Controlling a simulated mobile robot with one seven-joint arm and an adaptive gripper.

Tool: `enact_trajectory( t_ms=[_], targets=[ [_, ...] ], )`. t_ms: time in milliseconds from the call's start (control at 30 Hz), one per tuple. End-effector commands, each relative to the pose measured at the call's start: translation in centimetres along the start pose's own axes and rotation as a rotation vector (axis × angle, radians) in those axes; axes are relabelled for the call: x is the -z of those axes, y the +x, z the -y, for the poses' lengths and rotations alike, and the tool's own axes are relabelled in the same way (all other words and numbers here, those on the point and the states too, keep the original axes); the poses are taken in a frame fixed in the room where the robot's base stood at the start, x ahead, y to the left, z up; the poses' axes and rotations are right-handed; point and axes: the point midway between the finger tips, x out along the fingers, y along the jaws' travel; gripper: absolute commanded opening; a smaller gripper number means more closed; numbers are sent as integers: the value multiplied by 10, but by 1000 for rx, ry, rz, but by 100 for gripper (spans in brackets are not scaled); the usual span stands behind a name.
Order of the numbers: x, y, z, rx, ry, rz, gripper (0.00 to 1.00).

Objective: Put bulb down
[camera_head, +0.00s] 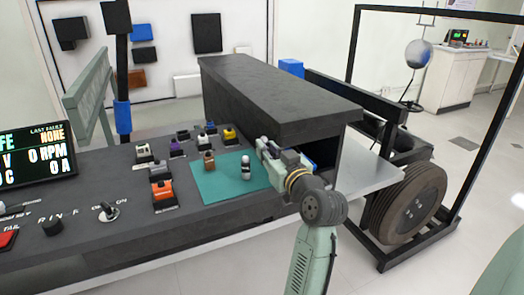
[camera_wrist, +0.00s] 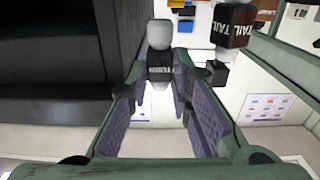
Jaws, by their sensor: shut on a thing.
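My gripper (camera_head: 268,148) is at the right edge of the teal mat (camera_head: 218,187), beside the dark housing. In the wrist view my gripper (camera_wrist: 160,85) is shut on a bulb (camera_wrist: 160,68) with a pale rounded top and a black lettered band. Its lettering is too small to read. A pale tip shows at the fingers in the head view, but most of the held bulb is hidden there. A second bulb (camera_head: 246,168), pale with a black band, stands upright on the mat, apart from my gripper. A dark piece marked TAIL (camera_wrist: 232,28) is right of the held bulb.
A brown-topped piece (camera_head: 209,160) stands on the mat's left part. Several coloured blocks, including an orange one (camera_head: 162,192), stand left of the mat. The long dark housing (camera_head: 275,95) rises behind and right of my gripper. The mat's front-left part is clear.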

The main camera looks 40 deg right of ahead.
Motion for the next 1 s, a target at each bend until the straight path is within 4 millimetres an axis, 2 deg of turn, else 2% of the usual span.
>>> enact_trajectory(
  t_ms=[100,233,367,600,967,1000],
  targets=[
    [2,23,0,1,1,0,0],
    [1,34,0,-1,0,-1,0],
    [-8,36,0,-1,1,2,0],
    [-35,35,-1,-2,1,0,0],
    [-41,35,0,-1,0,-1,0],
    [-39,35,0,-1,0,-1,22]
  ],
)
